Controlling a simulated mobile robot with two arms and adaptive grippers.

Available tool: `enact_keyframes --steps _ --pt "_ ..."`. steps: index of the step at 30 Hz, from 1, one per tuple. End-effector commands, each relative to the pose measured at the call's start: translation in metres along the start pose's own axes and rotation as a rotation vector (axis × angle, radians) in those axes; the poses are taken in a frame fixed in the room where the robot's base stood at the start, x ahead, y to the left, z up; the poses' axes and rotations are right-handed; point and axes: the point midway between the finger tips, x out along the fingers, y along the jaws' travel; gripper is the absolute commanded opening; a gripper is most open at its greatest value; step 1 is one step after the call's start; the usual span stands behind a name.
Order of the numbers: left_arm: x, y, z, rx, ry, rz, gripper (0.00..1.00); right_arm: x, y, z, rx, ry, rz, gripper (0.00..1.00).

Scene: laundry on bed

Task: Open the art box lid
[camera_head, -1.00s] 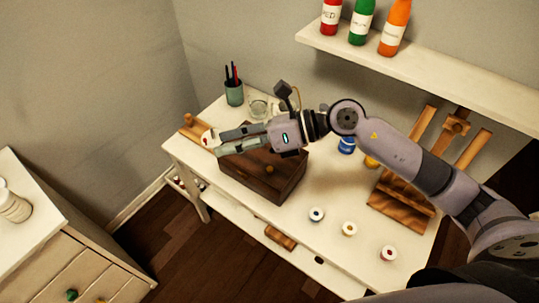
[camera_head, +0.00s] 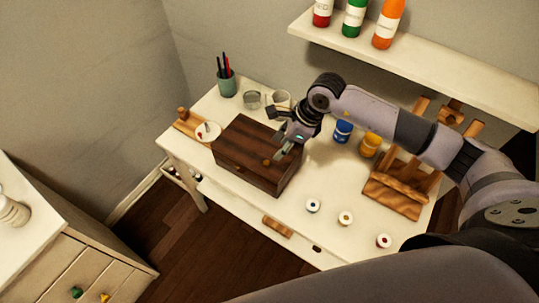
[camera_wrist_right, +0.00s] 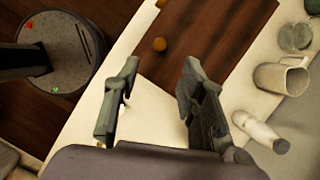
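The art box (camera_head: 246,146) is a dark brown wooden box on the white desk, with its lid down. A small round knob (camera_head: 266,162) shows on it near its right end. My right gripper (camera_head: 284,154) is at the right end of the box, pointing down. Whether a finger touches the box cannot be told. My left gripper is not in view.
Blue (camera_head: 342,131) and yellow (camera_head: 369,145) paint jars and a wooden easel (camera_head: 398,190) are to the right. Several small paint pots sit in front.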

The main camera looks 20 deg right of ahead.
Motion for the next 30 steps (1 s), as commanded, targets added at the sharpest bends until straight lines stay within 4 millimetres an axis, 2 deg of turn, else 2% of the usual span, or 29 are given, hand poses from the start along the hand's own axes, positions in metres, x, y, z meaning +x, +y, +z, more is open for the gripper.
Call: enact_keyframes --steps 1,6,12,18,26,30 --pt "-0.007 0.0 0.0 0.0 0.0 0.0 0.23 0.01 0.001 0.002 0.004 0.0 0.006 0.38" --pt "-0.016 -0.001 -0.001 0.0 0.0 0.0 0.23 0.046 0.001 0.002 0.003 0.0 0.005 0.38" --pt "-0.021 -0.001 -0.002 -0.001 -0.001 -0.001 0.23 0.075 0.001 0.001 0.002 -0.001 0.003 0.38" --pt "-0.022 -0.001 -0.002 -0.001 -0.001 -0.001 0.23 0.086 0.0 0.0 0.0 -0.001 0.001 0.38" --pt "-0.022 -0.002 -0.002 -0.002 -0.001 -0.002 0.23 0.086 0.0 0.0 0.0 -0.001 0.0 0.38" --pt "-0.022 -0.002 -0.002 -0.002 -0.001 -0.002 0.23 0.086 0.0 0.0 0.0 -0.001 0.001 0.28"
